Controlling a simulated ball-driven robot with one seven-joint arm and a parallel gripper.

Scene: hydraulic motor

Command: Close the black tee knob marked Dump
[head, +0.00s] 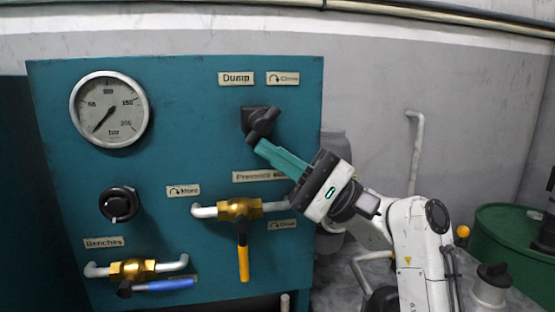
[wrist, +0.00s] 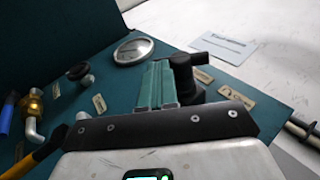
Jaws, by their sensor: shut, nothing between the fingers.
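The black tee knob (head: 262,124) sits on the teal panel under the Dump label (head: 236,79). Its bar is tilted, running from upper right to lower left. My gripper (head: 262,147) reaches in from the lower right, its teal fingers shut together, with nothing between them. Its tips are at the lower end of the tee bar; I cannot tell whether they touch it.
A Close label (head: 283,78) with an arrow is right of Dump. A pressure gauge (head: 110,109) and a black round knob (head: 119,204) are at left. Brass valves with a yellow handle (head: 243,262) and a blue handle (head: 170,284) are below. A green drum (head: 505,240) stands at right.

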